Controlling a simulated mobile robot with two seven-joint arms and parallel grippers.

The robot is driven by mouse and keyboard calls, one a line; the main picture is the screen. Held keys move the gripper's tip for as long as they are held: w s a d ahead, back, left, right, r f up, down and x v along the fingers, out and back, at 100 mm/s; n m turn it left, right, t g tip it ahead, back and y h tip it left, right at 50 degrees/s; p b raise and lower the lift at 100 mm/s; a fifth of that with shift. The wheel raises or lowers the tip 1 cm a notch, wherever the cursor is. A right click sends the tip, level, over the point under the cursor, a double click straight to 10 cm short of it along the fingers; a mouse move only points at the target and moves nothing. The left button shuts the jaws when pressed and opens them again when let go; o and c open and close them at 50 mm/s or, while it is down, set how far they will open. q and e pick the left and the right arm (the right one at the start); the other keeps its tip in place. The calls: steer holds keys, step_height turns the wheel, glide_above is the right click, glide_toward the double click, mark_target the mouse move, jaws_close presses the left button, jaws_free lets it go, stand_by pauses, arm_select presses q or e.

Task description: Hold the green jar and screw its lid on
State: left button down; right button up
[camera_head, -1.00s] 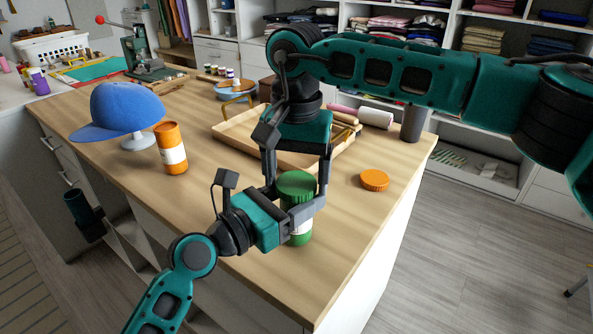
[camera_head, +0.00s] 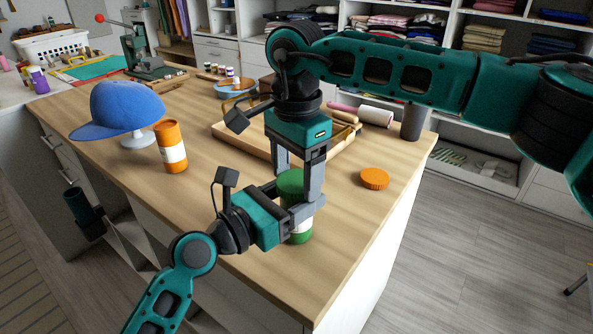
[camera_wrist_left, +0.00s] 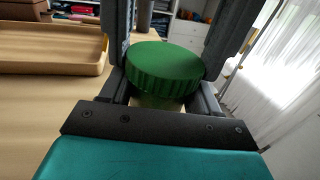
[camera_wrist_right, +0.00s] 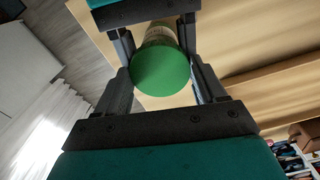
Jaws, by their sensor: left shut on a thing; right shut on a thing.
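The green jar (camera_head: 301,236) stands upright near the table's front edge. Its ribbed green lid (camera_head: 292,188) sits level on top; how far it is threaded cannot be told. My left gripper (camera_head: 299,207) comes in low from the left and is shut on the jar's body below the lid. My right gripper (camera_head: 298,182) points straight down and is shut on the lid, with one finger on either side. The lid fills the middle of the left wrist view (camera_wrist_left: 165,68). In the right wrist view, the lid (camera_wrist_right: 160,72) lies between the fingers.
A loose orange lid (camera_head: 374,178) lies to the right of the jar. An orange jar without a visible lid (camera_head: 171,147) and a blue cap on a stand (camera_head: 118,108) are to the left. A wooden tray (camera_head: 228,134) lies behind my grippers. The front left tabletop is bare.

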steer(key=m, duration=0.3)
steer(key=shift+d, duration=0.1)
stand_by(0.9)
steer(key=o, duration=1.1)
steer(key=shift+o, duration=0.2)
steer(key=shift+r, duration=0.1)
steer(key=shift+r, duration=2.15)
steer(key=shift+c, duration=0.4)
